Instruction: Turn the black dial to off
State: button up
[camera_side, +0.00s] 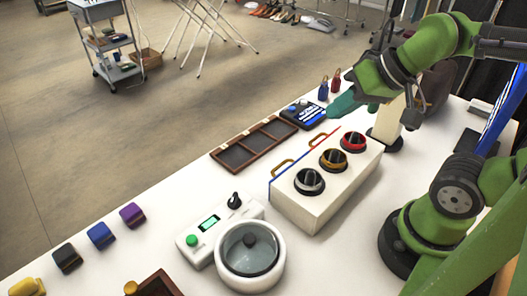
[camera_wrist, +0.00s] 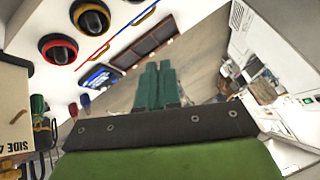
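The black dial (camera_side: 234,201) is a small pointed knob on a white appliance (camera_side: 195,240) in the front middle of the side view. The same appliance has a green button, a small green display and a round pot with a clear lid (camera_side: 249,250). I cannot read the dial's setting or any off mark. My gripper (camera_side: 340,106) is far from it, at the back right above the table near the small blue-screened device. Its teal fingers (camera_wrist: 158,84) lie side by side with nothing between them. The black dial does not show in the wrist view.
A white box (camera_side: 320,200) with silver, yellow and red ringed knobs stands between my arm and the appliance. A brown compartment tray (camera_side: 240,160) lies behind it. Purple, blue and black blocks line the left edge. Table left of the tray is clear.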

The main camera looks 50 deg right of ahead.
jog(key=shift+o, duration=1.1)
jog(key=shift+a+f, duration=0.25)
jog(key=o, duration=0.3)
jog(key=shift+w+a+f+n+g, duration=0.3)
jog(key=shift+w+a+g, duration=0.2)
jog(key=shift+a, duration=0.1)
jog(key=shift+w+a+f+n+g, duration=0.2)
jog(key=shift+w+a+n+g, duration=0.15)
jog(key=shift+w+a, duration=0.2)
jog(key=shift+o, duration=0.2)
jog(key=m+g+h, duration=0.2)
jog(key=m+g, duration=0.4)
jog(key=m, duration=0.3)
send_over(234, 197)
notch_tip(234, 197, down, 2)
jog(key=shift+t, duration=0.25)
notch_tip(234, 197, down, 16)
jog(key=shift+f, duration=0.2)
grip_shut()
